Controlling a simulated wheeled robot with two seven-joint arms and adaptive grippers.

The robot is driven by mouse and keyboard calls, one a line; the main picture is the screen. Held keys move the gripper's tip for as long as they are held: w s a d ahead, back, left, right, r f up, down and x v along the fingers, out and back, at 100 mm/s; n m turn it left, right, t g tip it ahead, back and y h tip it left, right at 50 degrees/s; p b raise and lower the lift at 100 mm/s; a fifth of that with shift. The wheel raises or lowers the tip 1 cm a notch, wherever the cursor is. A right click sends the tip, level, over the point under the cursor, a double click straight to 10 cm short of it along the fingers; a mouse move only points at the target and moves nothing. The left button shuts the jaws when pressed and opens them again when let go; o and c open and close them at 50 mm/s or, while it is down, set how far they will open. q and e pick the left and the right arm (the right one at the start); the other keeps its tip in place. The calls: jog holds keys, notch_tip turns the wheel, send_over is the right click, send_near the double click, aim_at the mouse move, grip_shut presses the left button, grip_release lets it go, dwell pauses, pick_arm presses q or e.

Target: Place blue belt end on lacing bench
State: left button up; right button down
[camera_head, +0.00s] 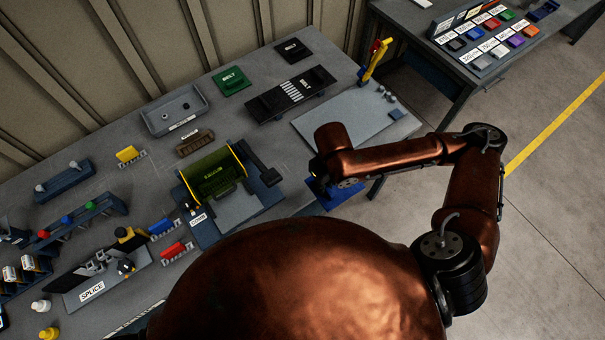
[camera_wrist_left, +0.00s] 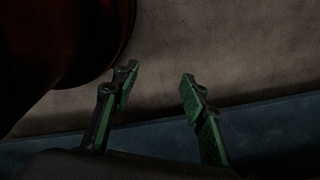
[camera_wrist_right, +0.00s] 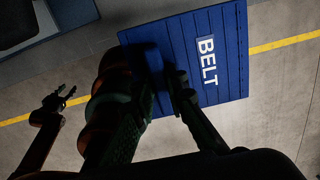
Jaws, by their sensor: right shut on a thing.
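The blue belt end (camera_wrist_right: 220,65) is a ribbed blue slab marked BELT in the right wrist view. My right gripper (camera_wrist_right: 164,84) is shut on its near edge. In the head view the belt end (camera_head: 335,194) shows partly beneath my right arm, by the front edge of the workbench; the fingertips are hidden there. I cannot tell which part is the lacing bench; a black bed with white stripes (camera_head: 290,94) lies at the back of the workbench. My left gripper (camera_wrist_left: 157,88) is open and empty in the left wrist view, and outside the head view.
A green belt piece (camera_head: 231,81) and a black piece (camera_head: 293,50) lie near the wall. A grey plate (camera_head: 345,112) lies right of the stripes, with a yellow upright tool (camera_head: 376,62) behind it. A press with a yellow-green guard (camera_head: 214,176) stands mid-bench. Open floor lies right.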

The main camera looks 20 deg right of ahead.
jog(key=shift+w+a+f, duration=0.1)
jog(key=shift+w+a, duration=0.1)
jog(key=shift+w, duration=0.05)
jog(key=w+a+f, duration=0.2)
jog(key=w, duration=0.1)
jog(key=w+a+f, duration=0.2)
jog(key=w+f, duration=0.1)
jog(key=w, duration=0.1)
jog(key=w+a+f, duration=0.2)
jog(key=w+f, duration=0.1)
jog(key=shift+w+f+p, duration=0.15)
jog(key=shift+w+p, duration=0.15)
jog(key=shift+p, duration=0.05)
jog(key=shift+w+a+f, duration=0.35)
jog(key=shift+w+f, duration=0.1)
jog(key=shift+f, duration=0.25)
pick_arm(q)
jog(key=shift+w+r, duration=0.4)
jog(key=shift+r, duration=0.3)
pick_arm(e)
jog(key=shift+f, duration=1.55)
jog(key=shift+f, duration=0.1)
jog(key=c, duration=2.3)
grip_release()
jog(key=o, duration=0.4)
jog(key=shift+c, duration=0.2)
